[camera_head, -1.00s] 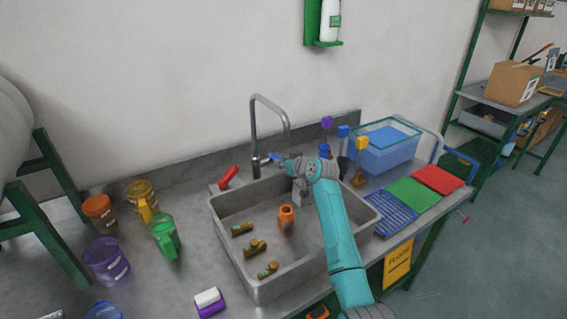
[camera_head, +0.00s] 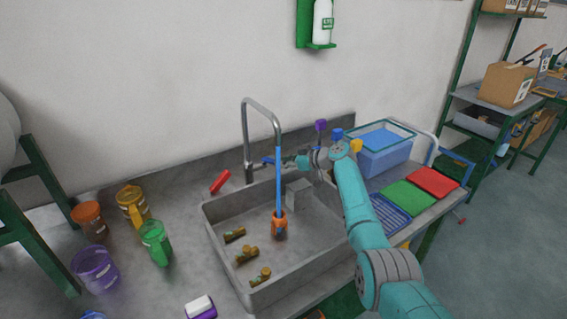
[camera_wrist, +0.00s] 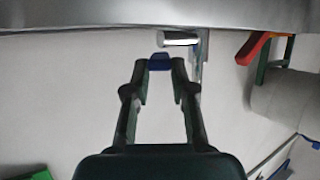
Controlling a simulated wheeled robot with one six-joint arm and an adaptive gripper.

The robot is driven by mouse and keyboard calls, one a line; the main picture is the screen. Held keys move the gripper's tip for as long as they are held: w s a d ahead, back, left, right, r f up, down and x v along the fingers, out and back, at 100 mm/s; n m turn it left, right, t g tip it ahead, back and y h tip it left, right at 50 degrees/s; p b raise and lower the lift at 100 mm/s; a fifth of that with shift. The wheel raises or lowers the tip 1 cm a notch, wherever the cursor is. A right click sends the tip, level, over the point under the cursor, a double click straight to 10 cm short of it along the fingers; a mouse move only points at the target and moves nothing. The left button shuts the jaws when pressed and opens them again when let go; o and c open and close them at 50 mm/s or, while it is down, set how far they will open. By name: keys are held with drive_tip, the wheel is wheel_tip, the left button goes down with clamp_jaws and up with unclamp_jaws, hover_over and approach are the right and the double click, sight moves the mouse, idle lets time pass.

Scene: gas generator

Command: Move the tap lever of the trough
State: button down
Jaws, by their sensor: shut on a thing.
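The metal trough (camera_head: 310,225) is set in the grey bench. Its tall curved tap (camera_head: 247,135) stands at the back edge. The blue tap lever (camera_head: 268,161) sticks out to the right of the tap's base; its blue tip shows in the wrist view (camera_wrist: 160,62). My gripper (camera_head: 284,161) comes from the right and is shut on the lever; in the wrist view its fingertips (camera_wrist: 160,66) are at the blue tip's sides. A blue stream of water (camera_head: 278,175) falls from the spout to an orange container (camera_head: 279,224) in the trough.
Several brass fittings (camera_head: 246,254) lie in the trough. A red object (camera_head: 220,181) lies behind its left corner. Coloured jugs (camera_head: 155,243) stand to the left. A clear blue tank (camera_head: 383,150) and coloured mats (camera_head: 409,195) are to the right.

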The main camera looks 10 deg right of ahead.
drive_tip(key=c, duration=1)
unclamp_jaws()
drive_tip(key=shift+o, duration=0.2)
drive_tip(key=v, duration=1.2)
drive_tip(key=shift+f, duration=0.1)
